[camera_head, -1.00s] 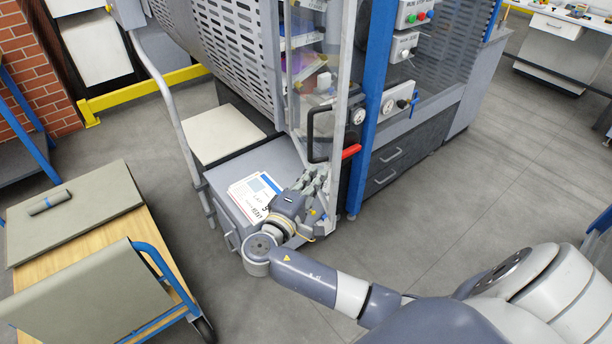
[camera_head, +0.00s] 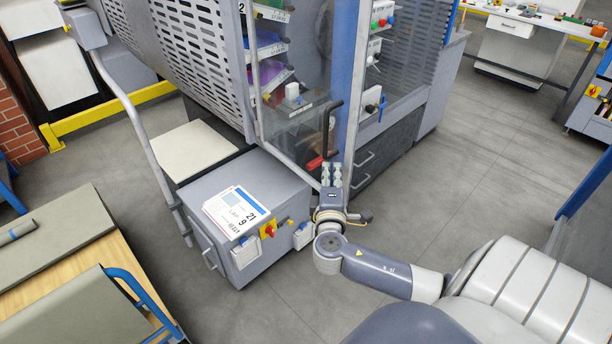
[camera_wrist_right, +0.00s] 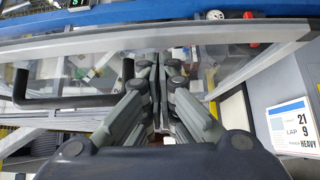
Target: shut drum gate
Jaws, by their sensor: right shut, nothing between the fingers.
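The drum gate (camera_head: 311,112) is a clear panel in a grey frame on the front of the perforated grey drum housing (camera_head: 195,45). Its black handle (camera_head: 331,128) is near the right edge, close to the blue post (camera_head: 361,60); I cannot tell whether a gap remains there. My right gripper (camera_head: 331,168) is shut and empty, low in front of the gate, just below the handle. In the right wrist view, the closed fingers (camera_wrist_right: 160,62) point at the gate's grey frame bar (camera_wrist_right: 215,38), with the handle (camera_wrist_right: 65,101) to their left. Contact is unclear. My left gripper is not in view.
A grey box (camera_head: 255,185) with a printed card (camera_head: 236,212) and a red-yellow switch (camera_head: 269,229) stands left of my right gripper. A cart (camera_head: 75,265) is at the left. Open floor lies to the right.

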